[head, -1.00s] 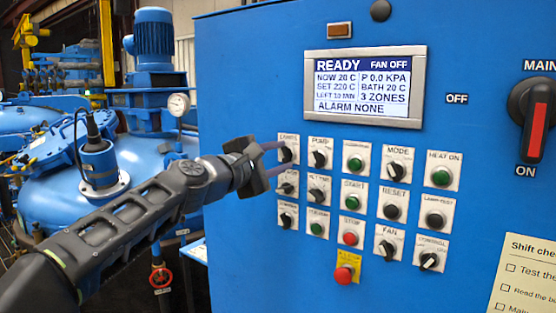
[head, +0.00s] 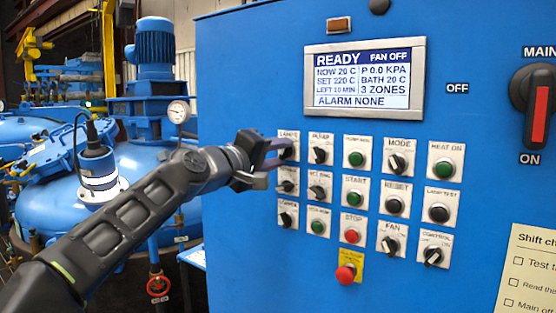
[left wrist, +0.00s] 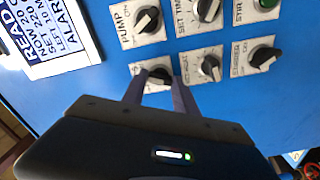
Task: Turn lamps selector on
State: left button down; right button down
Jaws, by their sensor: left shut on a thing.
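The lamps selector (head: 288,149) is a black knob on a white plate at the top left of the button grid in the head view. My left gripper (head: 283,156) reaches it from the left and is shut on its knob. In the left wrist view, the selector knob (left wrist: 159,75) sits between the two dark fingers of the left gripper (left wrist: 157,84). The fingers and gripper body hide part of its plate, so I cannot tell clearly which position it points to. My right gripper is not in view.
The pump selector (head: 319,150) is close on the right, and another selector (head: 287,186) is just below. A red emergency button (head: 345,274) sits lower on the blue panel. The display (head: 362,78) reads READY, FAN OFF. A main switch (head: 540,105) is at far right.

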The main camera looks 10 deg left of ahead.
pick_arm(q)
jog(key=shift+f+m, duration=0.1)
jog(key=shift+m, duration=0.4)
jog(key=c, duration=1)
grip_release()
jog(key=shift+o, duration=0.2)
jog(key=b+v, duration=0.3)
jog(key=v, duration=0.4)
jog(key=shift+s, duration=0.35)
jog(key=shift+a, duration=0.1)
